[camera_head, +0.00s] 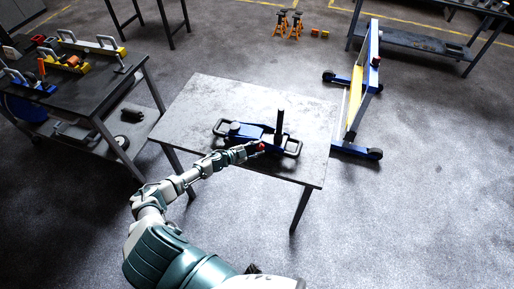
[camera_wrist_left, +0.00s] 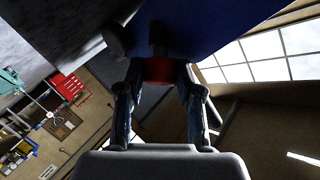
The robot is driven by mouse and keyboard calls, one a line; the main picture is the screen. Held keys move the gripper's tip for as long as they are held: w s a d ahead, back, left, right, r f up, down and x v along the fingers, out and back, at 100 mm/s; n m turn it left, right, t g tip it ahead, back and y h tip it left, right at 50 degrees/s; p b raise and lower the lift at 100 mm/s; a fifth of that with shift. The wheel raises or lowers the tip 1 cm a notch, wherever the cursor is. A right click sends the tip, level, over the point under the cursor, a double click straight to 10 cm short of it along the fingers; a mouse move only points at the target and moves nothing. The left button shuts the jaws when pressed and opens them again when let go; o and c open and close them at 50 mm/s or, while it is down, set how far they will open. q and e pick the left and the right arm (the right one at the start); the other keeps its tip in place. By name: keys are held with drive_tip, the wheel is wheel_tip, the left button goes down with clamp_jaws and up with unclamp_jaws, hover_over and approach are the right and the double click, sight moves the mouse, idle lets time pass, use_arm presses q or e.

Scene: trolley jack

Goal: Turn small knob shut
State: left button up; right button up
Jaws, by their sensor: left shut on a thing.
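The blue trolley jack (camera_head: 248,131) lies on a grey metal table. It has black loop handles at its ends and a black upright post (camera_head: 279,122). My left gripper (camera_head: 255,151) reaches the near side of the jack, low beside its body. A small red knob (camera_head: 261,147) shows at its fingertips. In the left wrist view the left gripper's (camera_wrist_left: 158,84) two fingers are shut on the red knob (camera_wrist_left: 158,70), one on each side. The blue underside of the jack (camera_wrist_left: 205,25) fills the top there. The knob's turn position cannot be told. My right gripper is not in view.
The table (camera_head: 200,100) has bare room left of the jack. A workbench (camera_head: 95,85) with tools stands at the left. A blue and yellow wheeled frame (camera_head: 357,95) stands just right of the table. Orange jack stands (camera_head: 288,24) are on the floor behind.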

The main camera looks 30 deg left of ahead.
use_arm(q)
drive_tip(key=shift+m, duration=0.3)
drive_tip(key=o, duration=1.2)
drive_tip(key=shift+c, duration=0.2)
